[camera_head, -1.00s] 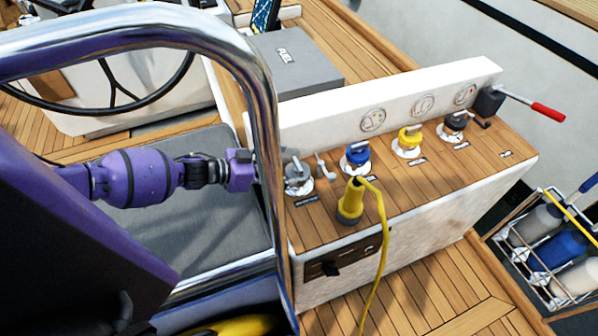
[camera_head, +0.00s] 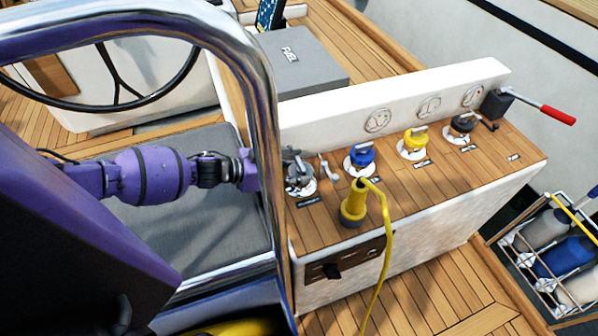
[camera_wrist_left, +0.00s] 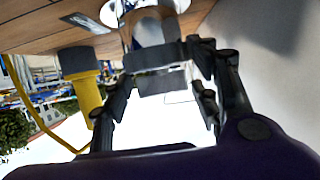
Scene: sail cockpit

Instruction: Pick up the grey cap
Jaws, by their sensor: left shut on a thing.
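The grey cap (camera_head: 299,174) sits in a round white-rimmed deck fitting, nearest the chrome rail in the row of caps on the wooden console top. My left gripper (camera_head: 289,164) reaches it from the left, partly behind the chrome rail. In the left wrist view the gripper's dark fingers (camera_wrist_left: 160,52) are shut on the grey cap (camera_wrist_left: 150,27), whose fitting rim shows around it. The fingers hide part of the cap. I cannot tell whether it is lifted from its seat. My right gripper is not in view.
A blue cap (camera_head: 362,155), a yellow cap (camera_head: 414,140) and a dark cap (camera_head: 463,124) stand to the right. A yellow plug (camera_head: 353,205) with a cable is close by in front. The chrome rail (camera_head: 264,130) crosses before my left arm.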

